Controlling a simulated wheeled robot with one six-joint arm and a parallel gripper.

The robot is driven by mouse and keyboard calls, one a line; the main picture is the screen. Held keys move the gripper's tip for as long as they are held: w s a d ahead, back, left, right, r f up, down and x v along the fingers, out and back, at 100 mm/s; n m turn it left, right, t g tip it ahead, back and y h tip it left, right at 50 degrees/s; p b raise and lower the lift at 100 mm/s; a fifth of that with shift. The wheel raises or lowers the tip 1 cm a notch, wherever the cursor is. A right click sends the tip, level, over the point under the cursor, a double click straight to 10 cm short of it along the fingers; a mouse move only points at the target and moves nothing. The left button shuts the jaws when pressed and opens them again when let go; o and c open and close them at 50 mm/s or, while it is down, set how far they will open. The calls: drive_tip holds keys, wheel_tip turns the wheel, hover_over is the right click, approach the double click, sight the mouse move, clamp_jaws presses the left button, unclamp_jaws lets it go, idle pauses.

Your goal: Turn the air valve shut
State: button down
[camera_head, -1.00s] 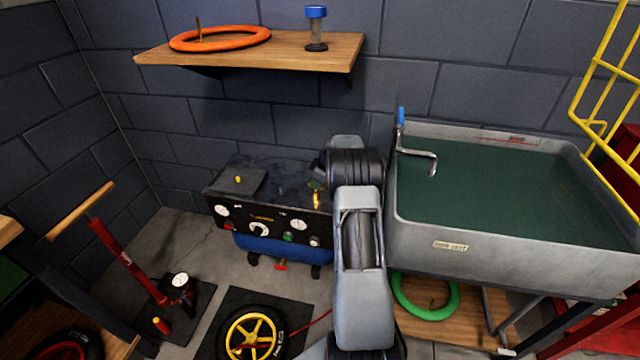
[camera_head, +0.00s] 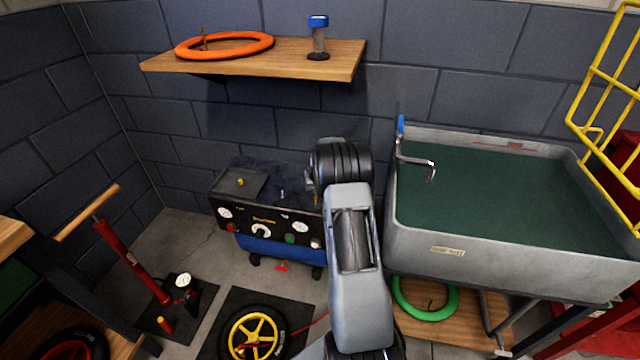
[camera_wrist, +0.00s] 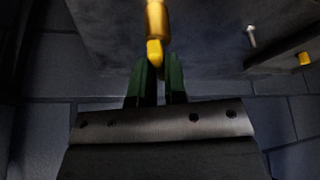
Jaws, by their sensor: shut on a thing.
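The air valve shows in the wrist view as a brass body (camera_wrist: 156,18) with a yellow lever (camera_wrist: 155,52). My gripper (camera_wrist: 158,72) has its two green fingers shut on the lever's end. The lever points toward my gripper, roughly in line with the brass body. The valve stands at the compressor (camera_head: 228,205), a dark-topped unit with gauges and a blue tank. In the head view my arm hides most of the gripper and valve.
A grey sink (camera_head: 440,262) with a blue-handled tap (camera_head: 415,160) stands close to the right of my arm. A wooden shelf (camera_head: 270,62) holds an orange ring (camera_head: 225,55) and a blue-capped jar (camera_head: 318,38). A red floor pump (camera_head: 130,260) and a yellow-spoked wheel (camera_head: 250,335) are in front.

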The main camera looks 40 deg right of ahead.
drive_tip(key=m+h, duration=0.1)
drive_tip(key=m, duration=0.2)
drive_tip(key=shift+w+r+b, duration=0.1)
drive_tip(key=shift+w+b, duration=0.05)
drive_tip(key=shift+b, duration=0.2)
drive_tip(key=shift+m+g+h+b, duration=0.3)
drive_tip(key=shift+m+g+b, duration=0.15)
drive_tip(key=shift+m, duration=0.35)
drive_tip(key=shift+r, duration=0.1)
drive_tip(key=c, duration=1.4)
unclamp_jaws()
drive_tip(key=shift+d, duration=0.15)
drive_tip(key=shift+o, duration=1.2)
drive_tip(key=shift+a+f, duration=0.2)
drive_tip(key=shift+r, duration=0.1)
drive_tip(key=p+v, duration=0.2)
drive_tip(key=v, duration=1.1)
drive_tip(key=shift+r, duration=0.35)
